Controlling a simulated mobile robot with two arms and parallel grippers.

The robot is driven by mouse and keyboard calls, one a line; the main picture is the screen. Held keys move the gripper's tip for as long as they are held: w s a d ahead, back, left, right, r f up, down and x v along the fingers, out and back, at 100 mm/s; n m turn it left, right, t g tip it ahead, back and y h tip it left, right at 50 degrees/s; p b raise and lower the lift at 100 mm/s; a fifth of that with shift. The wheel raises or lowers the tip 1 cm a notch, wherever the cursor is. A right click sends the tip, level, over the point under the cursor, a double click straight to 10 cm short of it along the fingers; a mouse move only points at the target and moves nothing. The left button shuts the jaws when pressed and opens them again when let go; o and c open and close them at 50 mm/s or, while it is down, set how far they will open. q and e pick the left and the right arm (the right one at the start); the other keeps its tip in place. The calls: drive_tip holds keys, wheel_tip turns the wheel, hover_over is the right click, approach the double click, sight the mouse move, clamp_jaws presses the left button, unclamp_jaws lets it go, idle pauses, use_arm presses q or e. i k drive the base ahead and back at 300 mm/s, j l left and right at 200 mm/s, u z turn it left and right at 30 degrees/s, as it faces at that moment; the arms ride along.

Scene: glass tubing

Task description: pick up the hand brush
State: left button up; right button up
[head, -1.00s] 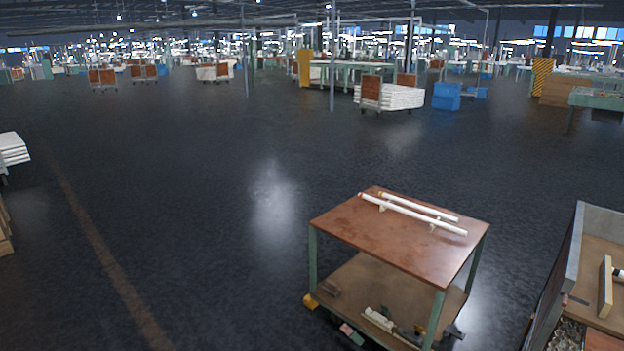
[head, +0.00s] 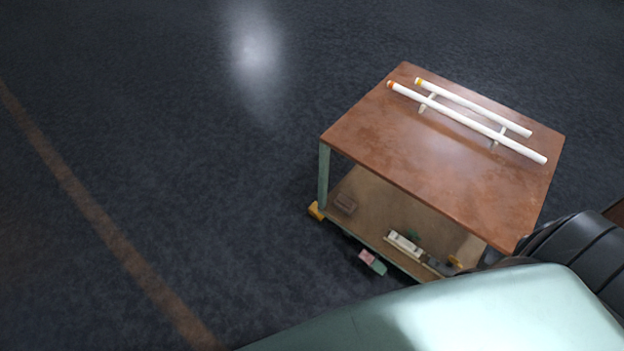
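I cannot make out the hand brush for certain. All are too small to identify surely. A pale green and black arm part of mine covers the bottom right and hides the cart's near right corner. Neither gripper is in view.
The cart's brown top (head: 390,140) carries two long white tubes (head: 470,120) with orange and yellow ends, resting on small supports. The top overhangs the lower shelf. A green leg (head: 323,175) stands at its left corner. Dark floor to the left is clear, with a brown line (head: 90,215).

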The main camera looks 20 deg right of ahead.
sight(342, 202)
drive_tip(key=i+j, duration=0.1)
drive_tip(key=i, duration=0.75)
